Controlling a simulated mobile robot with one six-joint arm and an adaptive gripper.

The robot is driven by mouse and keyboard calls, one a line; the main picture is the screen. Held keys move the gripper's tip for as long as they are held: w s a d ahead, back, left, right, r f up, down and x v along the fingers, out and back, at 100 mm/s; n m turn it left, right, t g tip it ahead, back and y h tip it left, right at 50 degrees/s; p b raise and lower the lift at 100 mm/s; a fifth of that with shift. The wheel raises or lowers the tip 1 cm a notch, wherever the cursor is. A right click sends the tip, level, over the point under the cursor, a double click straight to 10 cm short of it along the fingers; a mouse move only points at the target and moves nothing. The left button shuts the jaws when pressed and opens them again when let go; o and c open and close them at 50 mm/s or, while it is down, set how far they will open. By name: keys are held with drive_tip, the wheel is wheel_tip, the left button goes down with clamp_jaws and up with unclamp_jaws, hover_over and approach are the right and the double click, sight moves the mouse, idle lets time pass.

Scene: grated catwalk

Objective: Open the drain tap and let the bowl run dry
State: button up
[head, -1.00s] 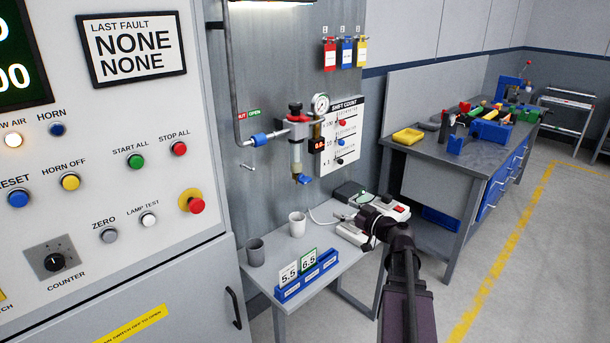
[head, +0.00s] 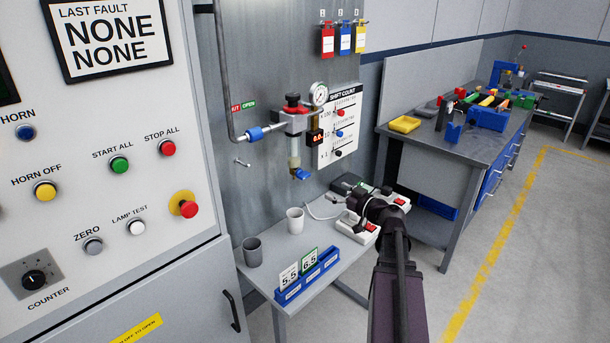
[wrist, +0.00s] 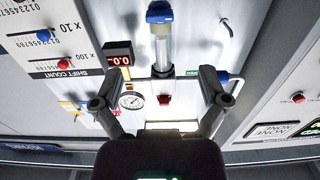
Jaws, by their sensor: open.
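The filter unit (head: 292,120) hangs on the grey metal panel, with a clear bowl (head: 294,148) upright beneath its head. Yellowish liquid shows low in the bowl. The blue drain tap (head: 301,174) is at the bowl's lower end; its setting is too small to tell. In the wrist view the picture is turned over, with the tap (wrist: 160,12) at the top edge and the bowl (wrist: 163,50) below it. My gripper (wrist: 162,76) is open and empty, its fingers on either side of the unit in the picture, apart from the tap. In the head view it is right of and below the tap.
A small table (head: 325,277) below holds a grey cup (head: 252,253), a white cup (head: 295,220), a blue card rack (head: 308,276) and a power strip (head: 357,228). A gauge (head: 320,94) and pipe (head: 230,80) adjoin the unit. A control cabinet (head: 120,215) stands at left.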

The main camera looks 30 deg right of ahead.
sight(307, 176)
drive_tip(key=shift+w, duration=0.1)
drive_tip(key=x, duration=1.3)
drive_tip(key=shift+w+a, duration=0.1)
drive_tip(key=shift+w, duration=0.1)
drive_tip(key=c, duration=1.2)
